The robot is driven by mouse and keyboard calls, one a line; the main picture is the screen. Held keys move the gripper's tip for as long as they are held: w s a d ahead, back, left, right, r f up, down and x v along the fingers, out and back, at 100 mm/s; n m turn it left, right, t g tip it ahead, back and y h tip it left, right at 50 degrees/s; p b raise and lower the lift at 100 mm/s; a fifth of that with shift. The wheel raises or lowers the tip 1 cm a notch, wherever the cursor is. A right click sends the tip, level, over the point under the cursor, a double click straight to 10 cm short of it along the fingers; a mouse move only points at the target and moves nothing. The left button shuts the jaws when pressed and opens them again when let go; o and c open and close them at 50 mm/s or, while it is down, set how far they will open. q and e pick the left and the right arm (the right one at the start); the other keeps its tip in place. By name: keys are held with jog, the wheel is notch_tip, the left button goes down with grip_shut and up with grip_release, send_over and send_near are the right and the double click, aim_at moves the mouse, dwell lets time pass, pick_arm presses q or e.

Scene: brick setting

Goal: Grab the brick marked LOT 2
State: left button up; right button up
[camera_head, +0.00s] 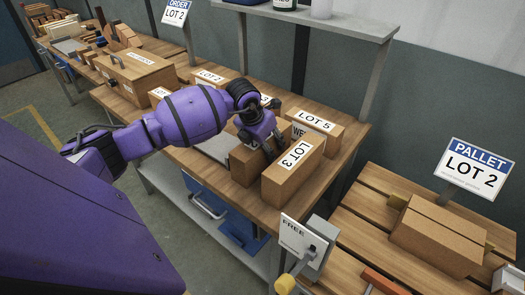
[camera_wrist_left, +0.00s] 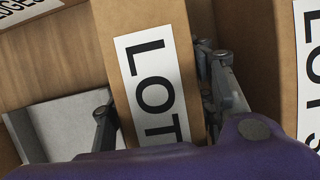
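My left gripper (camera_head: 262,138) is over a brown brick (camera_head: 246,166) on the bench, beside the LOT 3 brick (camera_head: 292,172). In the left wrist view its fingers (camera_wrist_left: 157,95) stand on both sides of this brick (camera_wrist_left: 138,15). They lie close along its sides; whether they press on it cannot be told. Its label reads LOT, with the number hidden behind my gripper. Another brick (camera_head: 210,77), farther back left, has a label that seems to read LOT 2. The LOT 5 brick (camera_head: 315,125) is behind right. My right gripper is not in view.
A grey plate (camera_wrist_left: 62,125) lies left of the gripped-around brick. An order sign (camera_head: 175,12) and a pallet sign (camera_head: 474,168) both read LOT 2. A wooden pallet (camera_head: 365,220) with brown boxes (camera_head: 437,236) stands right. A shelf (camera_head: 330,22) overhangs the bench.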

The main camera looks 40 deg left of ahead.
pick_arm(q)
grip_shut()
jog(key=shift+w+r, duration=0.1)
jog(key=shift+r, duration=0.1)
